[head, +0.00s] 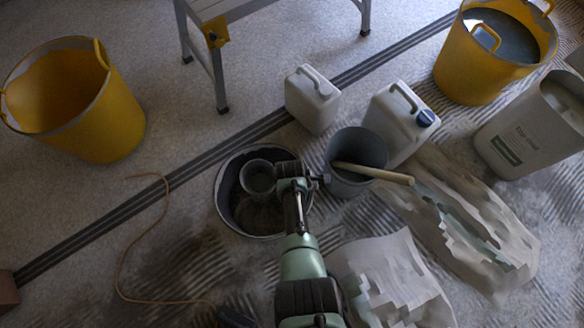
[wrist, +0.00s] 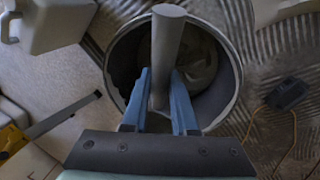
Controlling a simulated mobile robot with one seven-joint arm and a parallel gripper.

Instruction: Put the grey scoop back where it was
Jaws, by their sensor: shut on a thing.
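The grey scoop (head: 258,177) shows in the head view as a round dark cup over the mouth of a dark round tub (head: 221,190). My gripper (head: 286,176) is beside it on its right, above the tub. In the wrist view, the two blue fingers of my gripper (wrist: 160,92) are shut on the scoop's grey handle (wrist: 167,45). The tub (wrist: 229,100) lies behind it, with grey material inside. How far the scoop is above that material, I cannot tell.
A grey bucket (head: 338,183) with a wooden handle (head: 374,173) stands close right of the tub. Two white canisters (head: 313,102) (head: 392,119) stand behind. Crumpled sacks (head: 388,280) lie front right. An orange cable (head: 123,260) runs over the floor at left. Yellow buckets (head: 115,120) (head: 466,72) stand farther out.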

